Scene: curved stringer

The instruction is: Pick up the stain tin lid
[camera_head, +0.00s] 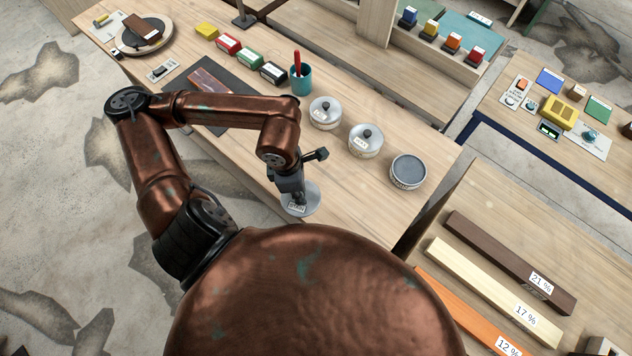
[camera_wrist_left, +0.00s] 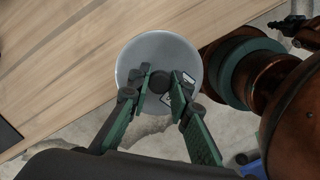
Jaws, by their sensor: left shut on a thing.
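The stain tin lid (camera_head: 311,204) is a round grey disc with a small white label and a dark knob, at the table's front edge in the head view. My left gripper (camera_head: 296,197) is over it. In the wrist view the lid (camera_wrist_left: 140,50) lies beneath the left gripper (camera_wrist_left: 160,84), whose fingers are shut on the dark knob. The lid overlaps the table edge there; I cannot tell whether it touches the table. An open round tin (camera_head: 408,171) with a grey top surface stands to its right. My right gripper is not in view.
Two lidded tins (camera_head: 325,112) (camera_head: 365,140) stand behind the lid. A teal cup (camera_head: 300,78) with a red tool, several small coloured boxes (camera_head: 249,58) and a dark mat (camera_head: 215,84) are further left. Labelled wood strips (camera_head: 500,285) lie on the right bench.

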